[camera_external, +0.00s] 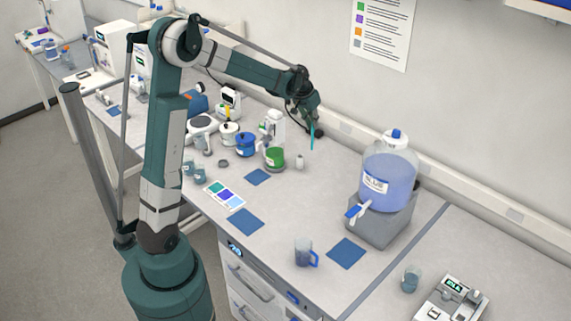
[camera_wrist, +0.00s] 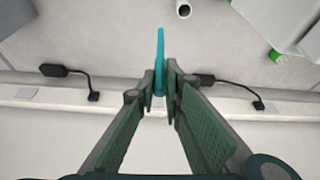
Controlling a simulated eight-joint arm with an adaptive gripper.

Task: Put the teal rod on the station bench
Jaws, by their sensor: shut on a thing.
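The teal rod (camera_wrist: 160,52) is held between the fingertips of my gripper (camera_wrist: 162,82) in the wrist view. It sticks out beyond the fingers, away from the camera. In the external view the teal rod (camera_external: 312,136) hangs roughly upright below my gripper (camera_external: 308,122), over the back part of the bench near the wall. The station bench (camera_external: 325,205) is the long grey-white worktop. Whether the rod's lower end touches the bench is hard to tell.
A green-filled vessel (camera_external: 275,157), a blue pot (camera_external: 245,145) and a small white bottle (camera_external: 299,162) stand left of the rod. A large blue-liquid dispenser (camera_external: 388,180) stands to the right. A mug (camera_external: 304,252) and blue mats (camera_external: 346,253) lie nearer the front. The bench middle is clear.

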